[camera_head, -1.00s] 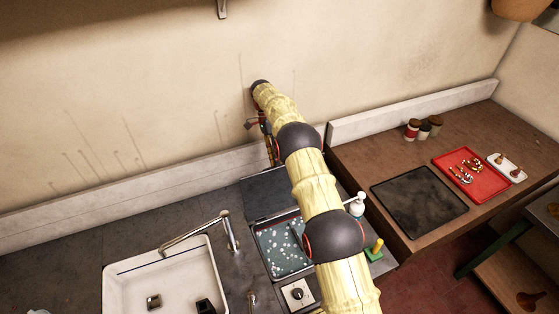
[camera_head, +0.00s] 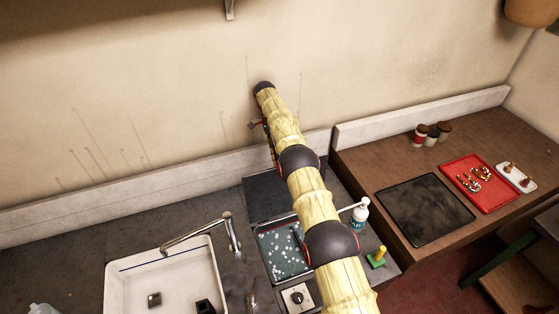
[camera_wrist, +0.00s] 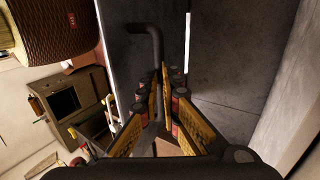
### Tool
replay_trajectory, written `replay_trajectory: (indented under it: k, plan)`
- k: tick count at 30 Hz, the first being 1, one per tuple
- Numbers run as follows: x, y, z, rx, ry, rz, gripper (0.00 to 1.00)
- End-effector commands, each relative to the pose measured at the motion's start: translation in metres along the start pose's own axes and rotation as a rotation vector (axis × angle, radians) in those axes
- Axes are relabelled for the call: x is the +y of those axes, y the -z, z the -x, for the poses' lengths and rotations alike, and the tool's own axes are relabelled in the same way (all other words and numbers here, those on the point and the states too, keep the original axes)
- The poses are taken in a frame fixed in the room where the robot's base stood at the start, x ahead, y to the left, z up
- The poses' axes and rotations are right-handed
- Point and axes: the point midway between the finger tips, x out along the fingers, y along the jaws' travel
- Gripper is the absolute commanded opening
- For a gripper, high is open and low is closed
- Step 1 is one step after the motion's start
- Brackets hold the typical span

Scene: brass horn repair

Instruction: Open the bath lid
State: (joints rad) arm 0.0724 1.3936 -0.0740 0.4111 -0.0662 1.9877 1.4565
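The bath (camera_head: 283,251) is an open basin in the dark counter, with blue-green liquid and pale specks showing. Its dark grey lid (camera_head: 266,196) is raised behind the basin, near the wall. In the wrist view the lid (camera_wrist: 225,55) is a dark flat panel with a bent dark handle (camera_wrist: 153,38). My gripper (camera_wrist: 161,72) has its yellow fingers close together, with the handle running down between them; it appears shut on the handle. In the head view my arm mostly hides the gripper, and the bath's right edge is covered.
A white sink (camera_head: 165,280) with a tap (camera_head: 200,232) is left of the bath. A control knob (camera_head: 297,297) is in front. A bottle (camera_head: 360,214) and green-based yellow item (camera_head: 377,258) stand right. A red tray (camera_head: 480,184) lies on the wooden bench.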

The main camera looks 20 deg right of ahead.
Motion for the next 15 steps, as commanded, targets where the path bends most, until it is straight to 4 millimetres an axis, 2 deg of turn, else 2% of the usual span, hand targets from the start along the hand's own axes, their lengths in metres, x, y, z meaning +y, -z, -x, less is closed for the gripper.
replay_trajectory:
  k: [1,8,9,15]
  plan:
    - [-0.0077,-0.0010,-0.0288,-0.004,-0.040,0.003,0.00]
    - [-0.0076,-0.0010,-0.0288,-0.004,-0.040,0.003,0.00]
    - [-0.0076,-0.0010,-0.0288,-0.004,-0.040,0.003,0.07]
    - [-0.0076,-0.0010,-0.0288,-0.004,-0.040,0.003,0.18]
